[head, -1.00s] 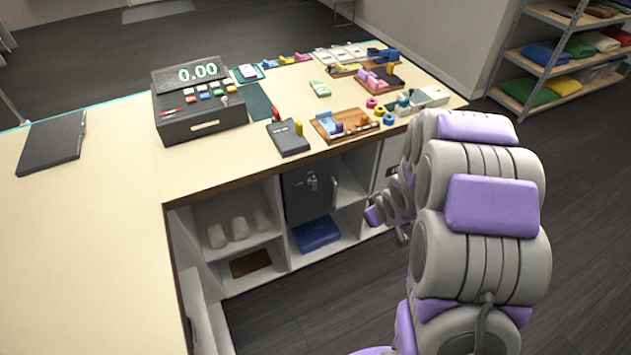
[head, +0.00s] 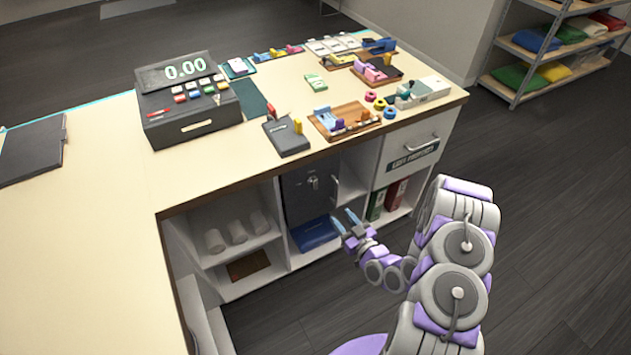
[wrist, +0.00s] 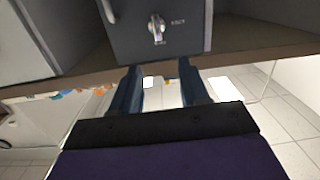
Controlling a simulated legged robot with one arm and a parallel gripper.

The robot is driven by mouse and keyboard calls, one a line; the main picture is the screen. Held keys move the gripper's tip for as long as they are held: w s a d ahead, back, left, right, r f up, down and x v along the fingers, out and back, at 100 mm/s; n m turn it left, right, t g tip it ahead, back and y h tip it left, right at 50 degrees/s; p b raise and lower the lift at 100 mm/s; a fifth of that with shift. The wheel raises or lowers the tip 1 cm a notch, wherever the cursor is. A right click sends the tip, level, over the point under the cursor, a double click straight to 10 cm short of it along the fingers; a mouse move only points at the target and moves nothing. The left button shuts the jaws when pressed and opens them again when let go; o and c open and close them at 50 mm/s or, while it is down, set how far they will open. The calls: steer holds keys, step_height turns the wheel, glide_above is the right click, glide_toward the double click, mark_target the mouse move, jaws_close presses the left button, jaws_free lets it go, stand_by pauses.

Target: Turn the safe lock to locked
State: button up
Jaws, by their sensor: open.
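The safe (head: 307,195) is a dark grey box in a cubby under the counter. Its silver lock knob (head: 313,182) sits on the front face. The wrist view shows the safe door (wrist: 190,38) close up, with the lock knob (wrist: 156,27) and small lettering to its right and below it, too small to read surely. My gripper (head: 344,217) is open and empty, in front of and to the right of the safe, apart from it. In the wrist view its two fingers (wrist: 158,82) point toward the safe, with the knob ahead between them.
A blue box (head: 315,234) lies below the safe. White rolls (head: 238,231) fill the left cubby. A drawer (head: 412,150) and binders (head: 390,199) are at the right. The counter (head: 90,215) carries a cash register (head: 190,108) and trays. Open floor (head: 550,220) lies to the right.

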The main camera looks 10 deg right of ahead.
steer(key=t, duration=0.1)
steer(key=b, duration=0.5)
glide_toward(316, 182)
steer(key=shift+m, duration=0.4)
steer(key=x, duration=0.8)
steer(key=shift+f, duration=0.1)
steer(key=shift+w+a, duration=0.1)
steer(key=shift+w, duration=0.55)
jaws_close()
